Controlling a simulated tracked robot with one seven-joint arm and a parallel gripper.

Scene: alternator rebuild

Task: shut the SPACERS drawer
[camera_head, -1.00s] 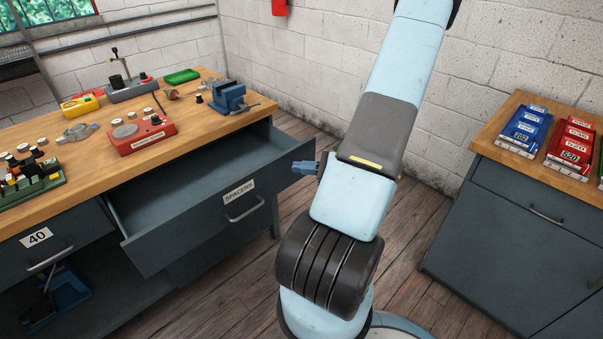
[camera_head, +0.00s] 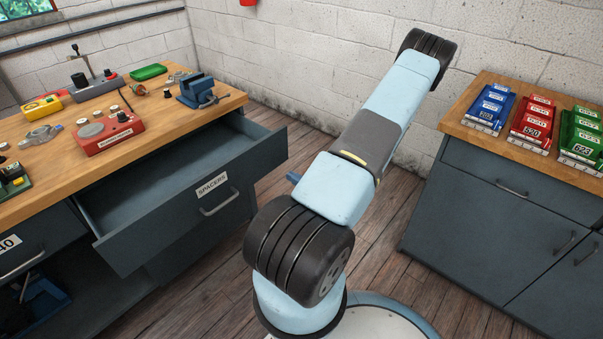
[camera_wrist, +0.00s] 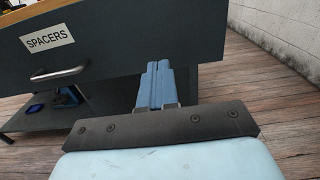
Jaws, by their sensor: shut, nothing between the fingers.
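The SPACERS drawer (camera_head: 170,225) is pulled out of the left workbench and looks empty in the part I see. Its front carries a white SPACERS label and a bar handle (camera_head: 220,203). In the wrist view the drawer front (camera_wrist: 130,45) fills the upper left, with its handle (camera_wrist: 60,74) at left. My gripper (camera_wrist: 155,78) is shut and empty, its blue fingers pointing at the drawer front's lower right part; I cannot tell whether they touch it. In the head view only a blue bit of my gripper (camera_head: 293,178) shows beside the drawer's right end; my arm hides the rest.
The wooden bench top (camera_head: 45,125) holds a blue vise (camera_head: 200,92), a red box (camera_head: 108,132) and other tools. A right cabinet (camera_head: 500,215) carries blue, red and green bins.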

